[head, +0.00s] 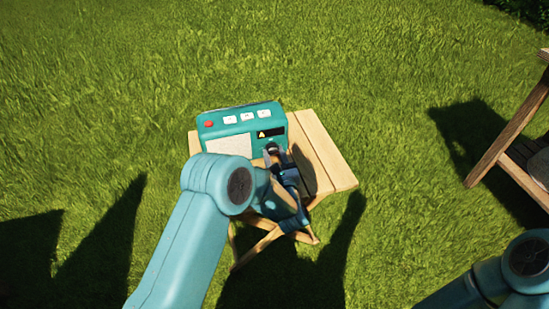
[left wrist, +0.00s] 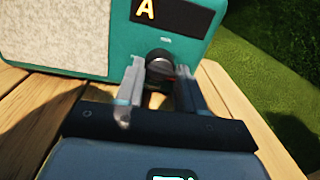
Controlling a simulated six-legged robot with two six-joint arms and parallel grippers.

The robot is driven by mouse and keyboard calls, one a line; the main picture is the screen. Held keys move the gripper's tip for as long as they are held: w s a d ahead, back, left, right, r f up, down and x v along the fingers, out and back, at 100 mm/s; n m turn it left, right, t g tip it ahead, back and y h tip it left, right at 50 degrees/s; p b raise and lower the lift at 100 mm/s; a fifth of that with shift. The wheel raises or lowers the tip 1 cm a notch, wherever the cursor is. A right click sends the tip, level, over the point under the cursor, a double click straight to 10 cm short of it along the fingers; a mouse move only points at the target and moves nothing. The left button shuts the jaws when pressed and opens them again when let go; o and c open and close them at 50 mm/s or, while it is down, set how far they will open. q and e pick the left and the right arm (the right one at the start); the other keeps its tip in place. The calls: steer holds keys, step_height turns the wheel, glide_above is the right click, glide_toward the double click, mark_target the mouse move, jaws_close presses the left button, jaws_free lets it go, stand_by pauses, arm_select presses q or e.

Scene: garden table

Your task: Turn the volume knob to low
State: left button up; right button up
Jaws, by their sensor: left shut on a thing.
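A teal radio (head: 229,122) stands on a small wooden table (head: 322,156). It has a pale speaker panel, a red button, several white buttons on top and a dark display with a yellow mark. The dark round volume knob (head: 272,147) is on its front, below the display. In the left wrist view the knob (left wrist: 160,68) sits between the two grey fingers of my left gripper (left wrist: 158,88), which is shut on it. The knob's pointer and any low mark cannot be made out. My right gripper is not in view; only part of my right arm shows at lower right.
The wooden table top is bare to the right of the radio. Grass surrounds the table. A wooden piece of furniture (head: 510,135) stands at the right edge, well apart from the table. Dark shadows lie on the grass.

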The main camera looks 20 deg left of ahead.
arm_select(q)
steer(key=o, duration=1)
steer(key=shift+a, duration=0.1)
steer(key=p+v, duration=0.2)
steer(key=v, duration=1.4)
steer(key=shift+s, duration=0.1)
